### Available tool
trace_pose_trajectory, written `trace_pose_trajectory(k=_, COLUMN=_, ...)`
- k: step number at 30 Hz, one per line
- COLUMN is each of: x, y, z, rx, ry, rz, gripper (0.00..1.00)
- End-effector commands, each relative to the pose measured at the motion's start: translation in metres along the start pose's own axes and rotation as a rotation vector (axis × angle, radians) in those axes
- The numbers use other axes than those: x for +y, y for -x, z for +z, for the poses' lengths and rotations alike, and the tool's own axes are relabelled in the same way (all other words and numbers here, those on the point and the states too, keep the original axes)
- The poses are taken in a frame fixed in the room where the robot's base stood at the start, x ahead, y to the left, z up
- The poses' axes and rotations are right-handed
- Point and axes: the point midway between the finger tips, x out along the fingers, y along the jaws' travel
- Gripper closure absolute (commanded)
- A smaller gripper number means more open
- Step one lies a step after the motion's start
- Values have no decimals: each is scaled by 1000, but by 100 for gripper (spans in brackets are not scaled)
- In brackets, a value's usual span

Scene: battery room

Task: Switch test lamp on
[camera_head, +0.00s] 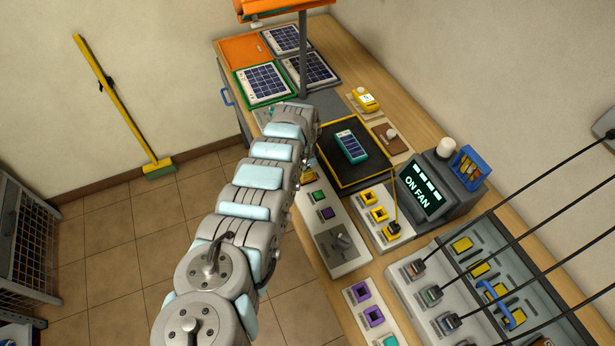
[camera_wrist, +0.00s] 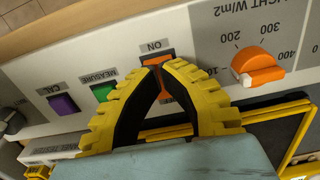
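The control panel (camera_wrist: 105,45) fills the upper wrist view. On it is an orange switch (camera_wrist: 157,64) marked ON, partly hidden by my fingertips. My gripper (camera_wrist: 162,68) has two yellow ridged fingers with black pads. They lean together into a narrow point at the switch, shut, with a thin gap at the tips. I cannot tell whether they touch the switch. In the head view my arm hides the gripper and the switch. An orange lamp hood (camera_head: 283,7) stands on a post (camera_head: 303,55) at the top; I cannot tell whether it is lit.
Beside the switch are a green MEASURE button (camera_wrist: 103,92), a purple CAL button (camera_wrist: 64,104) and an orange LIGHT knob (camera_wrist: 257,70). A small solar panel (camera_head: 351,146) lies on a yellow-edged black mat (camera_head: 372,178).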

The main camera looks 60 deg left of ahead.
Motion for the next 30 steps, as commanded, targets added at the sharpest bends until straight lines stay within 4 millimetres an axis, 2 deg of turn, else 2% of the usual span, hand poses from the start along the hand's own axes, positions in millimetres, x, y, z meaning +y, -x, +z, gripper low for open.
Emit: trace_pose_trajectory(k=30, x=0, y=-11, z=0, rx=0, ry=0, rz=0, gripper=100)
